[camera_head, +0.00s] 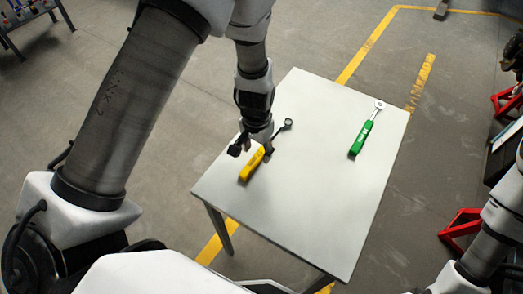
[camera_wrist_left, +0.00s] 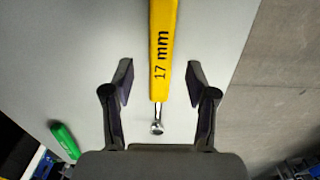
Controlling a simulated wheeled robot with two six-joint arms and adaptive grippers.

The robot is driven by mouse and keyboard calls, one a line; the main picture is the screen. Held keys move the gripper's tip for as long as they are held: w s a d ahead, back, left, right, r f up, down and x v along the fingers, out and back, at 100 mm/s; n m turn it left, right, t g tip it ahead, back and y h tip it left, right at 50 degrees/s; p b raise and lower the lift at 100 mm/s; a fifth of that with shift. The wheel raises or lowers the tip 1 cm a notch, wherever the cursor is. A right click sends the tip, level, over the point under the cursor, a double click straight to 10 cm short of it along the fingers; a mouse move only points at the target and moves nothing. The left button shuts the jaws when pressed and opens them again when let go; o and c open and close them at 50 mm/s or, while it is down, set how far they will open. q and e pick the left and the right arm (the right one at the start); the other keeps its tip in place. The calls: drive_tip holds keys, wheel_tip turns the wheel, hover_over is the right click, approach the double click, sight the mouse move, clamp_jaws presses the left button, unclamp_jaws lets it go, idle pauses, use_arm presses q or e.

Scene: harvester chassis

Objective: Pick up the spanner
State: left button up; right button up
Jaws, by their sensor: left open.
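A yellow-handled spanner (camera_head: 251,165) lies on the white table, its dark ring end pointing to the upper right. In the left wrist view the spanner's handle (camera_wrist_left: 163,40), marked "17 mm", runs down between the fingers, with its metal end below. My left gripper (camera_head: 254,149) is open above the spanner, one finger on each side. The left wrist view shows the gripper (camera_wrist_left: 159,68) with a gap on both sides of the spanner. I cannot tell how high the fingertips are above the table. My right gripper is out of view.
A green-handled tool (camera_head: 365,134) lies on the right part of the white table (camera_head: 320,200), clear of the spanner. Red stands (camera_head: 462,228) are on the floor at the right. A shelf (camera_head: 28,15) stands at the upper left. The table's front is bare.

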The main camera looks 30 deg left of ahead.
sight(258, 155)
use_arm(q)
drive_tip(key=f, duration=0.3)
drive_tip(key=shift+w, duration=0.3)
drive_tip(key=shift+s+r, duration=0.1)
drive_tip(key=shift+s, duration=0.1)
drive_tip(key=shift+c, duration=1.4)
clamp_jaws()
